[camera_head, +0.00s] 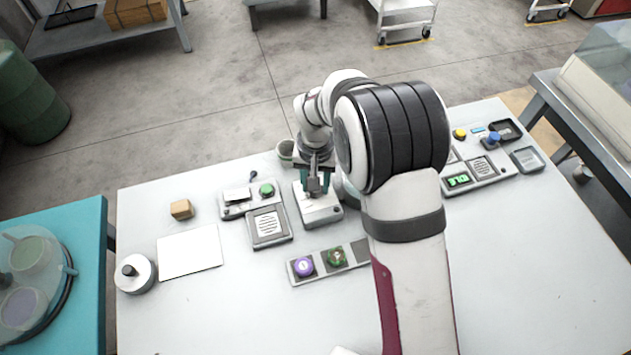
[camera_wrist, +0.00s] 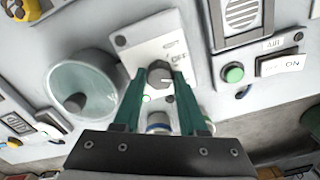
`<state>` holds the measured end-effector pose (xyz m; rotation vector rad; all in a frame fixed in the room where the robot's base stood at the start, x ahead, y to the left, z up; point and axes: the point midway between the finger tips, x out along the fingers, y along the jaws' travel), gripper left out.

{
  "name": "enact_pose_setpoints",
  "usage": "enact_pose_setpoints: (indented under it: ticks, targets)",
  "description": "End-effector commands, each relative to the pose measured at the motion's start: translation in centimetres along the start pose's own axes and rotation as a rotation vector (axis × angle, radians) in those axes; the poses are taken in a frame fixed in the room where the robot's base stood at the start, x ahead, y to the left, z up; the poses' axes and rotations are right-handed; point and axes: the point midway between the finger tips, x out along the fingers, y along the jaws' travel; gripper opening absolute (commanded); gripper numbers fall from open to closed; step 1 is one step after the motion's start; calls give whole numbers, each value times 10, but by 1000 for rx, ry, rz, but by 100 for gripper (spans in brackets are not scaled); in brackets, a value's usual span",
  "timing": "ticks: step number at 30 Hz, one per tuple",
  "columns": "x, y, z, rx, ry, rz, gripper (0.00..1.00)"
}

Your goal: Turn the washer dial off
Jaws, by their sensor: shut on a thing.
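The washer dial is a dark grey round knob (camera_wrist: 159,75) with a light pointer mark, on a white control box (camera_wrist: 150,45) printed "OFF". In the wrist view my gripper (camera_wrist: 160,82) has its teal fingers on either side of the knob, shut on it. The pointer mark points roughly right in that view; the "OFF" print is above and to the right of it. In the head view my gripper (camera_head: 316,188) is over the white box (camera_head: 322,213), and the dial is hidden by the fingers.
Left of the box are a green button (camera_head: 266,189) and a speaker panel (camera_head: 268,227). A clear round bowl (camera_wrist: 90,90) stands close beside the box.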

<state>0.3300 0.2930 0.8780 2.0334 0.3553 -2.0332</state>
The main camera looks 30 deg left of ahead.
Motion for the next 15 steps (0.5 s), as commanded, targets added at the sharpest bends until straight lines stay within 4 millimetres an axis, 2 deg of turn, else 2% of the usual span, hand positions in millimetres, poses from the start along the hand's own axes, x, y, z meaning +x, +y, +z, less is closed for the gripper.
enact_pose_setpoints:
  ticks: [15]
  targets:
    - [-1,0,0,-350,-1,0,0]
